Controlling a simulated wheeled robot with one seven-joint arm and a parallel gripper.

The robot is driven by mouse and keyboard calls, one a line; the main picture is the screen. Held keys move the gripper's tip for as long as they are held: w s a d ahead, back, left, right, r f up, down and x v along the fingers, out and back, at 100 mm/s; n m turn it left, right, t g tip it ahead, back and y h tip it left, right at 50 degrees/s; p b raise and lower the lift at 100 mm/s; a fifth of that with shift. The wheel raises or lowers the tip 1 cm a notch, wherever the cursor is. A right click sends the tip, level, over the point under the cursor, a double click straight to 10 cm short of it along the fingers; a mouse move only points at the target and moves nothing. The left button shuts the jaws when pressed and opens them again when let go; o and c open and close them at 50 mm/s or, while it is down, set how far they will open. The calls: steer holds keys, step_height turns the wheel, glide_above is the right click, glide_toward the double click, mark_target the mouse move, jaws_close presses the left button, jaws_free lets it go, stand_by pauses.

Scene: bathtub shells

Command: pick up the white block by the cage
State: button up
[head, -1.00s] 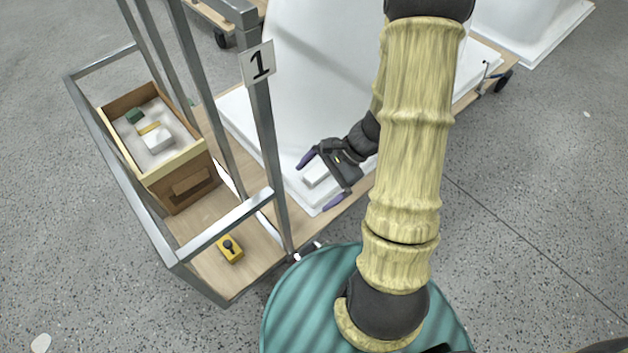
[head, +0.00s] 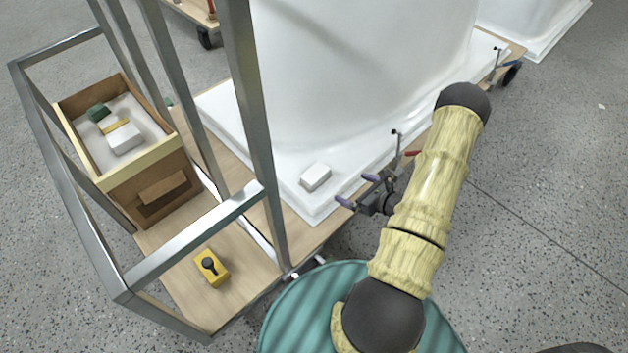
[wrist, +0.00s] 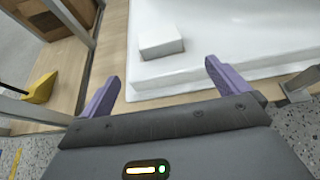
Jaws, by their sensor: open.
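The white block (head: 315,177) lies on the white flange of the bathtub shell (head: 330,75), near its front left corner and to the right of the metal cage (head: 262,140).
A clamp with a red handle (head: 398,150) stands at the cart edge, close to my gripper.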

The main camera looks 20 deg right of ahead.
steer(key=shift+r, duration=0.1)
steer(key=b, duration=0.5)
glide_toward(318, 174)
steer(key=x, duration=0.3)
steer(key=shift+w+f, duration=0.15)
steer(key=shift+f, duration=0.1)
steer(key=shift+w+a, duration=0.25)
steer(key=shift+w, duration=0.2)
steer(key=shift+w+a+f+b, duration=0.15)
steer(key=shift+w+f+b, duration=0.2)
steer(key=shift+b, duration=0.15)
steer(key=b+x, duration=0.2)
steer(key=x, duration=0.2)
steer(key=shift+b, duration=0.4)
steer(key=shift+w+a, duration=0.1)
